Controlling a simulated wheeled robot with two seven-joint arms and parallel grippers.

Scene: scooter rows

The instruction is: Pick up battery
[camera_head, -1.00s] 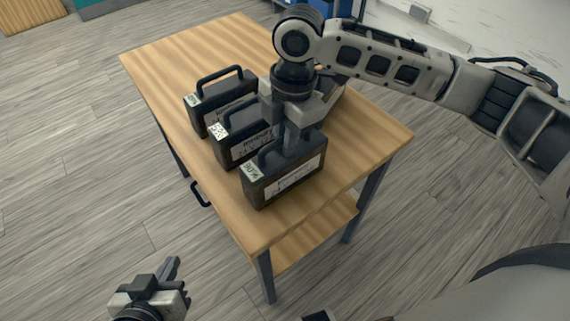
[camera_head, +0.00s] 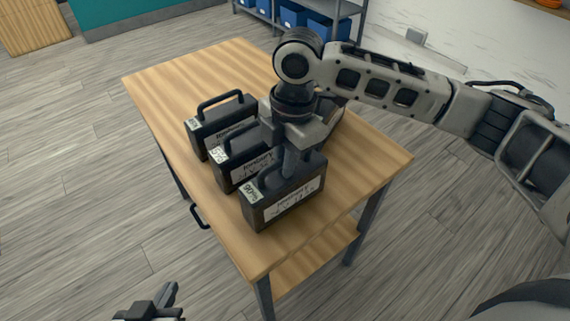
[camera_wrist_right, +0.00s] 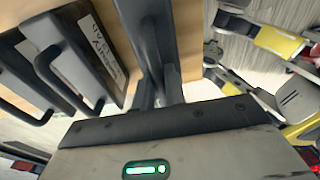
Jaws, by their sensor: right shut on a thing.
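Several dark box-shaped batteries with top handles stand on a wooden table. The front battery (camera_head: 285,207) has a white front label and a small tag that seems to read 90%. The middle battery (camera_head: 236,172) and the rear battery (camera_head: 222,128) stand behind it in a row. My right gripper (camera_head: 290,168) is shut on the front battery at its top, and hides part of the handle. My left gripper (camera_head: 155,302) is low, away from the table, partly cut off.
The wooden table (camera_head: 170,75) has free room at its back left and along its right edge. A shelf with blue bins (camera_head: 292,14) stands behind. In the right wrist view, two other batteries' handles are close on the left, and yellow-and-grey objects (camera_wrist_right: 278,42) lie beyond on the right.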

